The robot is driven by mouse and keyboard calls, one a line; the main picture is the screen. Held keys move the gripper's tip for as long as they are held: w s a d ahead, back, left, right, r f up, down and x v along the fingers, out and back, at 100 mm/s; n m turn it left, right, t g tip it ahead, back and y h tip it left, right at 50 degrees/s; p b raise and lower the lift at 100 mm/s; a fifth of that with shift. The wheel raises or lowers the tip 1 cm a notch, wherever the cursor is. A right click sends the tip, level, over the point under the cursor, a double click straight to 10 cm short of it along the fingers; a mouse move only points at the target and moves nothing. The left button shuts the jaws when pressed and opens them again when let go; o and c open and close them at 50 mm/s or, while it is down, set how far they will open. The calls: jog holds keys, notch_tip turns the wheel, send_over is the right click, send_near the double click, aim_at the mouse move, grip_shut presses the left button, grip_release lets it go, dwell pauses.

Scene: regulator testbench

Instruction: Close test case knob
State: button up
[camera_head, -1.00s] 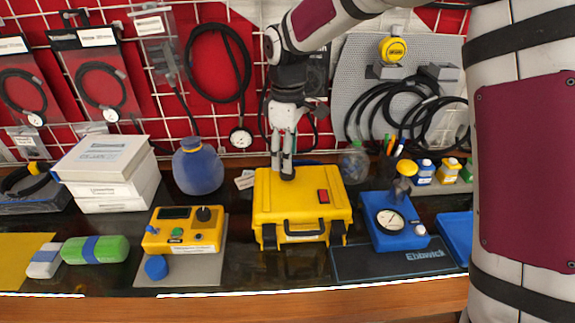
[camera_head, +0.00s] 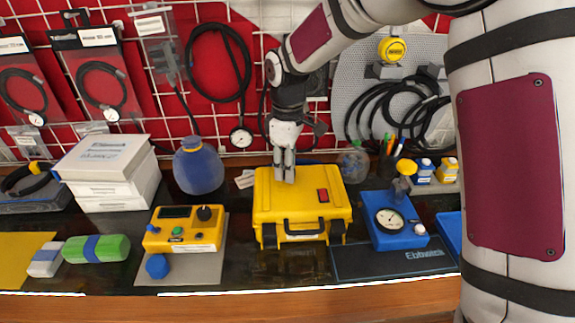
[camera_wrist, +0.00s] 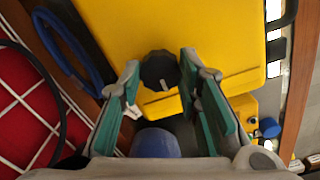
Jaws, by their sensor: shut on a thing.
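The yellow test case (camera_head: 320,208) stands closed on the dark bench top, with a black handle on its front and a red switch on its lid. Its round black knob (camera_wrist: 158,68) with a pale pointer line shows in the wrist view on the yellow top. My gripper (camera_head: 284,180) points down at the left rear part of the case. In the wrist view my gripper (camera_wrist: 161,76) has its teal-padded fingers on either side of the knob, shut on it. In the head view the fingers hide the knob.
A blue gauge unit (camera_head: 397,222) stands close on the right and a yellow control box (camera_head: 183,232) on the left. A blue round bottle (camera_head: 198,168) is behind left. A wire grid wall (camera_head: 262,25) with hanging cables rises behind.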

jog(key=shift+m, duration=0.5)
jog(key=m, duration=0.3)
jog(key=shift+m, duration=0.4)
jog(key=m, duration=0.4)
jog(key=shift+m, duration=0.3)
jog(key=m, duration=0.4)
jog(key=shift+p, duration=0.4)
jog(key=shift+m+p, duration=0.4)
jog(key=shift+m, duration=1.8)
jog(key=o, duration=1.1)
jog(key=shift+o, duration=0.2)
